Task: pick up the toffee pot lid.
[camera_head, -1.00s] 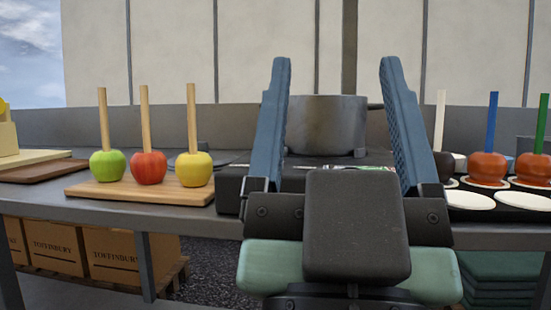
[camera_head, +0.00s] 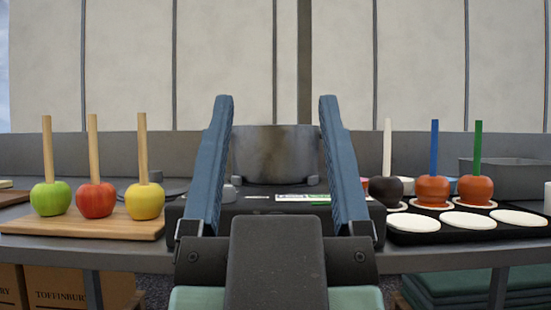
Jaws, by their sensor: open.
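My gripper (camera_head: 275,100) is open and empty, its two blue fingers pointing up in the middle of the picture. The grey metal toffee pot (camera_head: 275,153) shows between the fingers, behind them, on a dark stove (camera_head: 258,205). A flat grey round thing (camera_head: 172,187) lies on the counter left of the stove, behind the yellow apple. It looks like the toffee pot lid, but the apple and its stick hide part of it. My gripper is to the right of it and apart from it.
A wooden board (camera_head: 95,228) with green, red and yellow apples on sticks stands at the front left. A black tray (camera_head: 400,238) with white discs and dipped apples is at the right. A grey bin (camera_head: 505,178) stands behind it.

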